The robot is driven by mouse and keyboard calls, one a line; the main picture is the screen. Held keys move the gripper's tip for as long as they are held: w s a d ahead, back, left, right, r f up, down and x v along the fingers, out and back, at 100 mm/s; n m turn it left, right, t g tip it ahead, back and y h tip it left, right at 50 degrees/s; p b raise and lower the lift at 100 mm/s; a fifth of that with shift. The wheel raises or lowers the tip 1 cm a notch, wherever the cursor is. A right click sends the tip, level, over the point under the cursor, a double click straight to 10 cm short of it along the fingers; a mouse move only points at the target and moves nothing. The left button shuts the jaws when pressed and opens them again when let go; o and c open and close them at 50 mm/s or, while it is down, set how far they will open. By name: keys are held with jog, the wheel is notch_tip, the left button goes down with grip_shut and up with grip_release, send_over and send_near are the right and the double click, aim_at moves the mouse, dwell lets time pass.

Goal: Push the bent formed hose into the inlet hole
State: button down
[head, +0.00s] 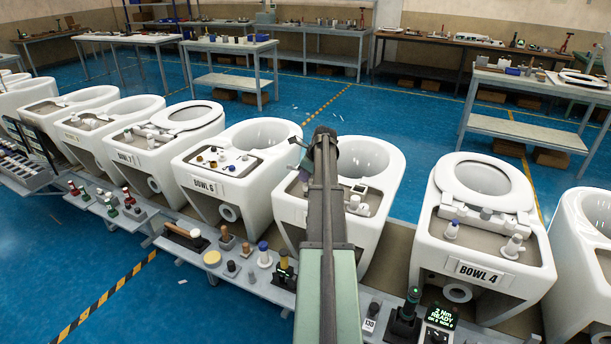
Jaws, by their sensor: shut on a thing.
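My gripper (303,163) is over the left side of the rear deck of the bowl (385,205) between Bowl 6 and Bowl 4. My arm covers most of it, and only a small dark and purplish part shows at its left edge. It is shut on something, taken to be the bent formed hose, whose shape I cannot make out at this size. The inlet hole is hidden behind my arm or too small to tell. A white fitting (355,203) with a small display (359,189) stands on the deck right of my arm.
Bowl 6 (265,135) stands close on the left and Bowl 4 (425,235) on the right, both with fittings on their decks. A bench (205,280) with several tools and a lit display (440,316) runs along the front. Blue floor lies behind.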

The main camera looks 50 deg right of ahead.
jog(key=shift+f+b, duration=1.05)
jog(key=shift+f, duration=0.1)
jog(key=c, duration=1.1)
grip_release()
jog(key=shift+r, duration=0.1)
jog(key=p+v, duration=1)
jog(key=shift+s+r, duration=0.1)
jog(key=shift+r, duration=0.25)
